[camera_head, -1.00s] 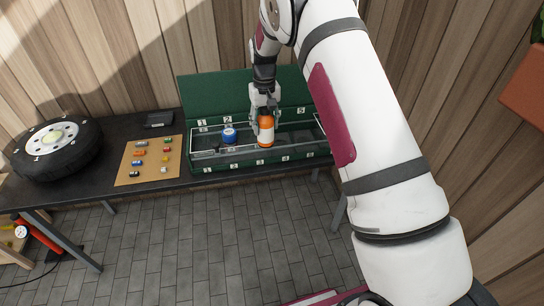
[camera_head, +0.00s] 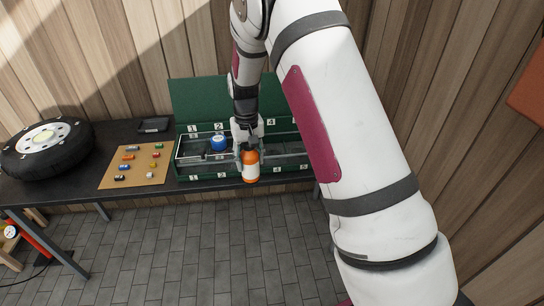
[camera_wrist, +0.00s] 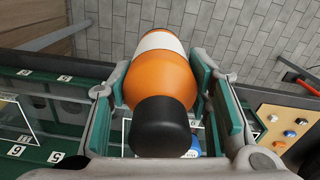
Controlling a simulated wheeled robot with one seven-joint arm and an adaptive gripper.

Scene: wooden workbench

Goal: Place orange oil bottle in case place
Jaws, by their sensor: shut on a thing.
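The orange oil bottle (camera_head: 251,167) has a white label and, in the wrist view (camera_wrist: 160,80), a black cap. My gripper (camera_head: 247,146) is shut on it; in the wrist view its pads (camera_wrist: 165,85) press on both sides of the bottle. The bottle hangs over or just before the front edge of the green case (camera_head: 205,176); its exact height is unclear. The case stands open with its lid up at the back and numbered places inside. A blue round container (camera_head: 218,143) sits in the case, left of the bottle.
A wooden board (camera_head: 137,168) with several small coloured pieces lies left of the case. A tyre (camera_head: 47,149) lies on the far left of the bench. A dark tray (camera_head: 154,125) is behind the board. My arm hides the case's right end.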

